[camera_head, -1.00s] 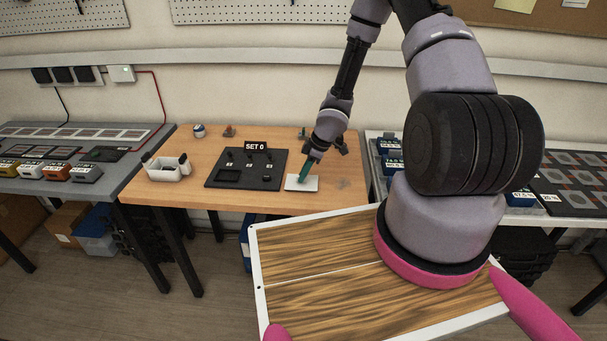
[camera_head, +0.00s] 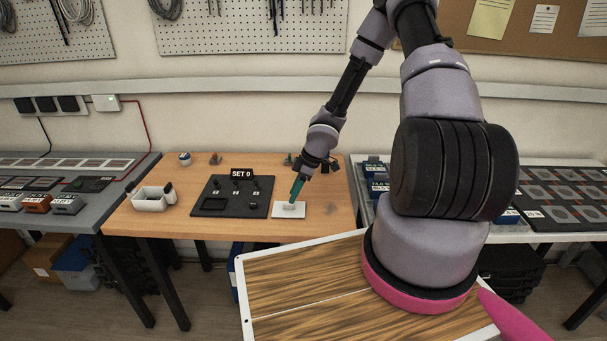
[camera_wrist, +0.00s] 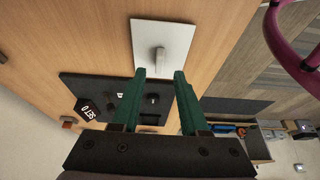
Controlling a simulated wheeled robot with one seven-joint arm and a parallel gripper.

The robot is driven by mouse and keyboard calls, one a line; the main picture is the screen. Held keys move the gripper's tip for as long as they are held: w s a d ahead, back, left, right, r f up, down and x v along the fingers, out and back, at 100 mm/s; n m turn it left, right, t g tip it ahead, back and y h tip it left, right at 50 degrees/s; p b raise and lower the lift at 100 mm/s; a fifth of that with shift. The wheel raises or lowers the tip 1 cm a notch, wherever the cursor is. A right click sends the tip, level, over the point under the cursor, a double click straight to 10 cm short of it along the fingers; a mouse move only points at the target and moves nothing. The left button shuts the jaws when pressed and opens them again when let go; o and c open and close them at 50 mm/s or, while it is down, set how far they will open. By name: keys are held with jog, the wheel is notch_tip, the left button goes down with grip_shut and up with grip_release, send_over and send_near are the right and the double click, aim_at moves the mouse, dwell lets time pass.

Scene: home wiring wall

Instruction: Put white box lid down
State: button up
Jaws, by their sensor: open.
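The white box lid (camera_head: 284,211) lies flat on the wooden table, just right of the black SET 0 board. In the wrist view the lid (camera_wrist: 178,40) shows as a pale rectangle with a small raised handle (camera_wrist: 159,60) in its middle. My gripper (camera_head: 296,193) points down over the lid in the head view. In the wrist view its two green fingers (camera_wrist: 159,74) are apart with nothing between them, and the handle lies just ahead of their tips. The lid's contact with the tabletop looks flat.
The black SET 0 board (camera_head: 225,205) is beside the lid. An open white box (camera_head: 152,198) stands at the table's left. Small items (camera_head: 185,158) sit along the back. Bare wooden tabletop (camera_head: 335,215) lies right of the lid. Grey benches (camera_head: 75,217) flank the table.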

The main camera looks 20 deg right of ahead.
jog(key=s+d+r+m+h, duration=0.2)
jog(key=d+r+m, duration=0.15)
jog(key=r, duration=0.65)
jog(key=s+d+r+m+t+h, duration=0.1)
jog(key=s+d+r+m+h, duration=0.2)
jog(key=r, duration=0.7)
jog(key=s+d+r+m+h, duration=0.1)
jog(key=s+d+r+m, duration=0.3)
jog(key=r, duration=0.6)
jog(key=s+a+r+m+t+y, duration=0.2)
jog(key=s+r, duration=0.4)
jog(key=r, duration=0.3)
jog(key=s+a+r+m+t+y, duration=0.2)
jog(key=s+a+r+m, duration=0.2)
jog(key=r, duration=0.5)
jog(key=s+m, duration=0.2)
jog(key=s, duration=0.1)
jog(key=shift+r+t, duration=0.2)
jog(key=shift+t, duration=0.1)
